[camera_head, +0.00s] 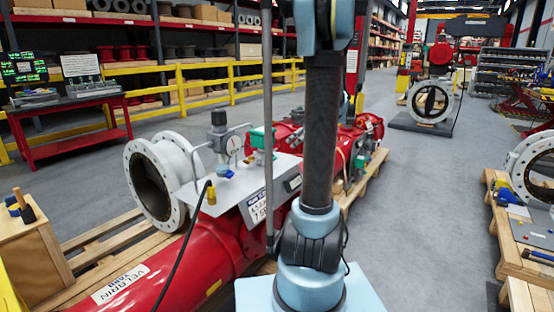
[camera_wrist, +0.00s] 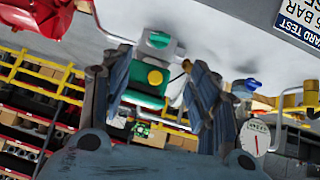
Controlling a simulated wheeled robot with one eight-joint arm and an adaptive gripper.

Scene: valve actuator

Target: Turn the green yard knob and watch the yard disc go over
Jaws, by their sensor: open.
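In the wrist view, which is tilted and nearly upside down, my gripper (camera_wrist: 156,66) is open, its two dark fingers spread apart. A green box-like part with a yellow round face (camera_wrist: 155,77) shows between the fingers. A pale round knob-like part with a green centre (camera_wrist: 158,40) is beside it. I cannot tell which part is the yard knob, nor whether a finger touches it. In the head view, a green part (camera_head: 257,137) shows on the valve assembly beside the pole. My gripper is not clearly visible there, and I cannot make out the yard disc.
A white flange (camera_head: 165,180) and red pipe (camera_head: 195,265) lie on pallets. Grey floor (camera_head: 430,210) is clear to the right.

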